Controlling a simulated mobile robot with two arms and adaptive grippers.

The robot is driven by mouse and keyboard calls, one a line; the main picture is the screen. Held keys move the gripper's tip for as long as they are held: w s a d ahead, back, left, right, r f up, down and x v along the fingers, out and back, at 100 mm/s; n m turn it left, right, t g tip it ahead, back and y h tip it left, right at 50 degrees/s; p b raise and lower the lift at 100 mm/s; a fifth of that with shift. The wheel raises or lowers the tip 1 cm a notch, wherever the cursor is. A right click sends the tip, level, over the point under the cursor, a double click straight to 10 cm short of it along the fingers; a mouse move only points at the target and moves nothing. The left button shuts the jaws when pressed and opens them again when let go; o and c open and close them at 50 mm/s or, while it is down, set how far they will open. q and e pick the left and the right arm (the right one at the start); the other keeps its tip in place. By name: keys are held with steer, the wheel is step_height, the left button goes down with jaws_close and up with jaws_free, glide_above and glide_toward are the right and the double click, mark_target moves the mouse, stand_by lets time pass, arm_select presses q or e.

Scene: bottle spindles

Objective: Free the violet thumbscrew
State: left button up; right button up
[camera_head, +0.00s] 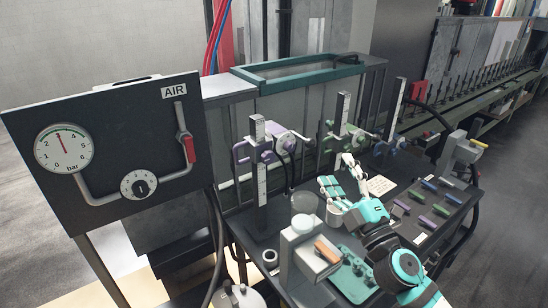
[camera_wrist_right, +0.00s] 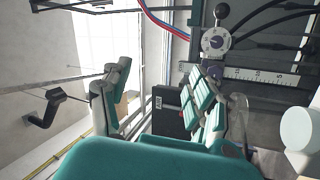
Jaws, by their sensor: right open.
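The violet spindle unit (camera_head: 267,155) is clamped on the left upright scaled post in the head view, with a round dial (camera_head: 285,143) at its right. A small violet part (camera_head: 240,153) sticks out left of the post; I cannot tell if it is the thumbscrew. The right wrist view shows a dial with a violet-blue centre (camera_wrist_right: 216,41) beside a scale (camera_wrist_right: 262,77), past the fingers. My right gripper (camera_head: 339,178) is open and empty above the bench, right of and below the violet unit, apart from it. Its spread fingers also show in the wrist view (camera_wrist_right: 163,85). My left gripper is out of view.
Green (camera_head: 350,137) and blue (camera_head: 393,142) units stand on posts to the right. The air panel (camera_head: 108,150) stands at the left. A white-topped block (camera_head: 303,232), a clear cup (camera_head: 304,203) and several coloured bars (camera_head: 430,186) occupy the bench.

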steer(key=w+a+r+n+g+y, duration=0.2)
steer(key=a+n+g+y, duration=0.35)
steer(key=n, duration=0.55)
steer(key=n+g+h, duration=0.2)
steer(key=n+g, duration=0.4)
glide_toward(270, 158)
steer(key=shift+t, duration=0.25)
steer(key=p+x, duration=0.2)
steer(key=x, duration=0.2)
steer(key=p+x, duration=0.1)
steer(key=x, duration=0.3)
steer(key=shift+w+a+f+p, duration=0.15)
steer(key=shift+a+f+p, duration=0.1)
steer(key=shift+f+p, duration=0.1)
steer(key=c, duration=1.1)
steer(key=shift+c, duration=0.3)
